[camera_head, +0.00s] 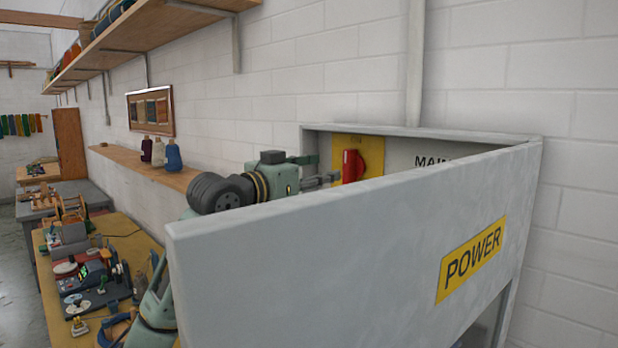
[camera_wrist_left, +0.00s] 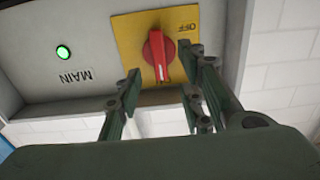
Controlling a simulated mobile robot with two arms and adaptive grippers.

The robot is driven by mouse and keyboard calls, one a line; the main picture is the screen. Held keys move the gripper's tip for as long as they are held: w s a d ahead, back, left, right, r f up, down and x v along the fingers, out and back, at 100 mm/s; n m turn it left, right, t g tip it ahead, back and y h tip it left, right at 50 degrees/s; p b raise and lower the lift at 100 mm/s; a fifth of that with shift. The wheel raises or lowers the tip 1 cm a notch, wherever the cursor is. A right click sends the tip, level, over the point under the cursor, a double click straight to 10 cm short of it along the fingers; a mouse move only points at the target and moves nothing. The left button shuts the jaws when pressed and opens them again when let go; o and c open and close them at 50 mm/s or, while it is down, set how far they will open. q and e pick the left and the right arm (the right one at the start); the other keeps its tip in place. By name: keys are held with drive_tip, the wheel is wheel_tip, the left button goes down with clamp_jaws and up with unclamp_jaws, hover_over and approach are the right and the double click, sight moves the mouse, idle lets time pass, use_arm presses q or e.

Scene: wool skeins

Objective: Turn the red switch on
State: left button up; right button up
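The red switch (camera_head: 353,166) is a rotary handle on a yellow plate (camera_head: 373,150) inside the grey power box. It also shows in the left wrist view (camera_wrist_left: 157,56), where the picture is upside down and OFF is printed on the plate (camera_wrist_left: 128,38) beside the handle. The handle stands upright in the head view. My left gripper (camera_head: 322,180) reaches over the box door from the left, just left of the switch. In the left wrist view its fingers (camera_wrist_left: 160,78) are apart, with the handle ahead of the gap; contact cannot be told. My right gripper is out of view.
The open box door (camera_head: 350,250), marked POWER, stands in front of my left arm and hides its lower part. A green light (camera_wrist_left: 63,52) glows near the word MAIN.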

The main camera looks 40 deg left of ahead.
use_arm(q)
drive_tip(key=shift+s, duration=1.7)
drive_tip(key=shift+f, duration=0.1)
